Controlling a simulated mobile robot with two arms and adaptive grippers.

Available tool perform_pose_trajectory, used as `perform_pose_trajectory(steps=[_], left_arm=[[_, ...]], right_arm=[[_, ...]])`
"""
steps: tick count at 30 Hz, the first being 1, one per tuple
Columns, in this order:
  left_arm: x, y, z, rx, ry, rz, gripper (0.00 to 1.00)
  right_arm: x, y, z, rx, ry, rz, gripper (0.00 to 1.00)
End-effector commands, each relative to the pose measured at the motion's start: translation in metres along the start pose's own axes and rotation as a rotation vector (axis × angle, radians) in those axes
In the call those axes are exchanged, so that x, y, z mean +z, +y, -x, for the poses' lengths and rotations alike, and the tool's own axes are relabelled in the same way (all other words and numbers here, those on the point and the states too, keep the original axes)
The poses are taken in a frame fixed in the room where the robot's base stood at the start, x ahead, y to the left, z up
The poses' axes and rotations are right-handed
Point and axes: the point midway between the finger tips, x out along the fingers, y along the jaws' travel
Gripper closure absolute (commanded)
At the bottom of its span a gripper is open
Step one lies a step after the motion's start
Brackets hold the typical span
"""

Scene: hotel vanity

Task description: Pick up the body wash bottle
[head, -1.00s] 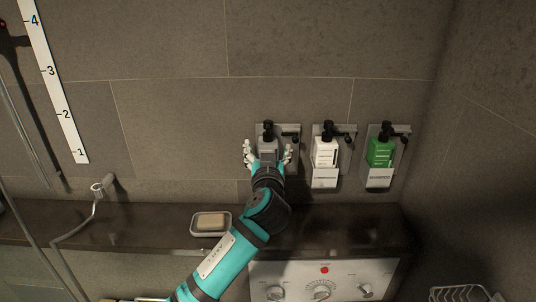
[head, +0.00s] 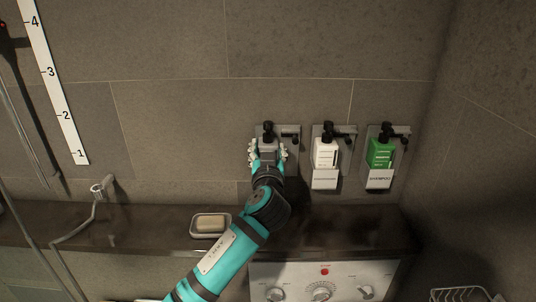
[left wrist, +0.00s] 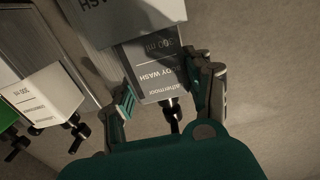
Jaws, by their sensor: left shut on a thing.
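The body wash bottle (head: 268,145) is grey with a black pump and sits in the leftmost wall holder. In the left wrist view, its label (left wrist: 158,70) reads "BODY WASH", upside down. My left gripper (head: 267,154) is shut on the bottle, with one finger on each side of it. The fingers also show in the left wrist view (left wrist: 165,88), one either side of the label. The lower part of the bottle is hidden by the holder's front plate (left wrist: 130,18) in that view. My right gripper is not in view.
A white bottle (head: 325,152) and a green bottle (head: 380,152) hang in holders to the right. A soap dish (head: 196,230) stands on the dark ledge (head: 340,228) below. A control panel (head: 343,270) with knobs is under the ledge.

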Motion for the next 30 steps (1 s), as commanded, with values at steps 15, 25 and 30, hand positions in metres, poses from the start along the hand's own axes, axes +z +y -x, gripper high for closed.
perform_pose_trajectory(steps=[15, 25, 30], left_arm=[[-0.048, 0.001, 0.0, 0.001, 0.005, 0.005, 0.81], [-0.066, -0.039, 0.028, -0.001, 0.002, 0.004, 0.81], [-0.067, -0.071, 0.051, -0.002, 0.003, 0.003, 0.81]], right_arm=[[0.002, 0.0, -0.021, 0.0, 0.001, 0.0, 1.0], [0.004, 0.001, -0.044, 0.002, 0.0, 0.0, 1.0], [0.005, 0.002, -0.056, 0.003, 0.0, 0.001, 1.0]])
